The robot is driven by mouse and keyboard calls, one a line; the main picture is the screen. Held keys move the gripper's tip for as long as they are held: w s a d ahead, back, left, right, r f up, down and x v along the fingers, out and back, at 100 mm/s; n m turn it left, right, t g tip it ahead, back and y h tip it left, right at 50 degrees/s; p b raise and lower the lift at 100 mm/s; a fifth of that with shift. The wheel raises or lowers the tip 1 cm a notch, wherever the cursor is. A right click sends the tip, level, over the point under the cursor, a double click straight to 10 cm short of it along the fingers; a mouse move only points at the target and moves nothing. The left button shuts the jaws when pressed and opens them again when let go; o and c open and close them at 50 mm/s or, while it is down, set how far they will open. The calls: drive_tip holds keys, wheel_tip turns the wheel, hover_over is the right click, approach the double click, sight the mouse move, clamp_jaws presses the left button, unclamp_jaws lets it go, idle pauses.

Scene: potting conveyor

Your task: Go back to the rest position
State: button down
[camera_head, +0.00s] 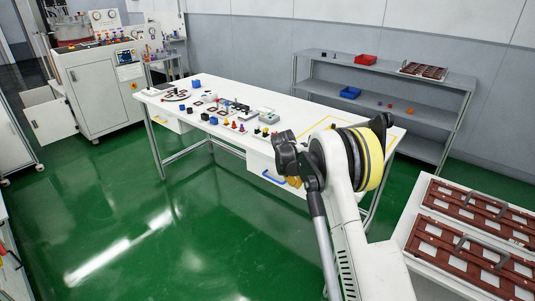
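My arm rises from the bottom right of the head view, with a white link and a yellow-banded joint. A dark part at its left end may be my gripper (288,158). It appears in front of the near edge of the white work table (215,87). Its fingers cannot be made out, so open or shut does not show. I see nothing clearly held.
A grey shelf unit (385,83) with red and blue bins stands along the back wall. A white table (428,203) with brown-red trays is at the right. A white machine (105,88) stands at the left. The green floor (185,215) between is clear.

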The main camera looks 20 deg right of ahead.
drive_tip(key=s+a+r+m+t+y, duration=0.1)
drive_tip(key=s+a+r+m, duration=0.25)
drive_tip(key=s+r, duration=0.35)
drive_tip(key=s+a+r+m, duration=0.2)
drive_tip(key=s+r+m, duration=0.35)
drive_tip(key=r, duration=0.25)
drive_tip(key=s+a+r+m+t+y, duration=0.1)
drive_tip(key=s+a+r+m, duration=0.25)
drive_tip(key=s+r, duration=0.4)
drive_tip(key=s+a+m+t, duration=0.1)
drive_tip(key=s+a+m, duration=0.1)
drive_tip(key=s+m, duration=0.4)
drive_tip(key=s+a+f+m+t+y, duration=0.1)
drive_tip(key=s+a+m, duration=0.2)
drive_tip(key=s, duration=1.3)
drive_tip(key=m, duration=0.3)
drive_tip(key=shift+s+a+m+t+y, duration=0.2)
drive_tip(key=shift+s+m+t+y, duration=0.1)
drive_tip(key=shift+m, duration=0.05)
drive_tip(key=shift+f, duration=0.1)
